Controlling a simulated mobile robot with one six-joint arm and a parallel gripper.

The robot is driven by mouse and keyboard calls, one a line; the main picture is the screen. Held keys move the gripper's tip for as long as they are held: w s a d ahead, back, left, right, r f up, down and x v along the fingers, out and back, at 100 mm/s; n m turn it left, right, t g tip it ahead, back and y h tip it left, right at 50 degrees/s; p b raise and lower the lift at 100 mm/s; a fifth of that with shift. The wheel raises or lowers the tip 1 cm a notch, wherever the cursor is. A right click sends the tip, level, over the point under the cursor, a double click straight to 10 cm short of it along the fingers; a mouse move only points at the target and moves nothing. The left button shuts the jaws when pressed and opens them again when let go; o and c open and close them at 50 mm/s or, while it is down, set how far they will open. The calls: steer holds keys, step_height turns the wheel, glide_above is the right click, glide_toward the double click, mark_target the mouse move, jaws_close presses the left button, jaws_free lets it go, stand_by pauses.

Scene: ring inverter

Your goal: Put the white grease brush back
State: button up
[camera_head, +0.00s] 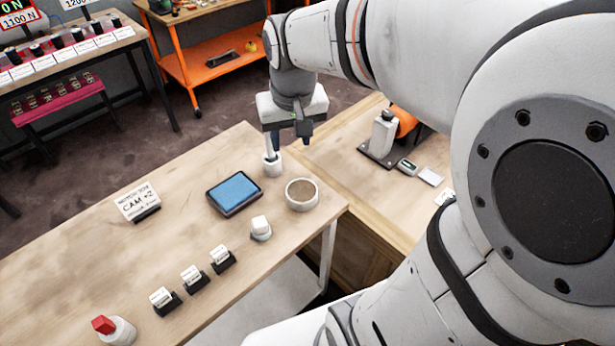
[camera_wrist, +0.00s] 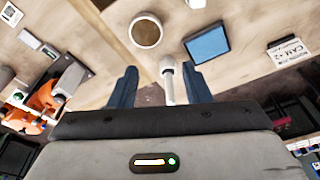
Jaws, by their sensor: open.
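A white rod-like object, which looks like the white grease brush (camera_head: 271,146), stands about upright at the far edge of the near table, its lower end at a small white round base or cup (camera_head: 271,167). In the wrist view the white brush (camera_wrist: 169,88) shows between my two blue-grey fingers, nearer the right one. My gripper (camera_head: 288,138) is open around it and points down; it also shows in the wrist view (camera_wrist: 161,78). A gap shows on the left side of the brush. Whether its lower end sits inside the white base is unclear.
A round tub with brown contents (camera_head: 302,194) and a blue-topped tray (camera_head: 235,193) stand close to my gripper. A white knob (camera_head: 261,227), a CAM +2 sign (camera_head: 138,202), several label holders and a red-topped object (camera_head: 114,328) stand on the table. Bare table lies between.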

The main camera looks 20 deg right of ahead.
steer(key=s+f, duration=0.2)
steer(key=s, duration=0.8)
steer(key=shift+s+f+n+t, duration=0.25)
steer(key=shift+f+n+t, duration=0.05)
steer(key=shift+f+n, duration=0.1)
stand_by(0.5)
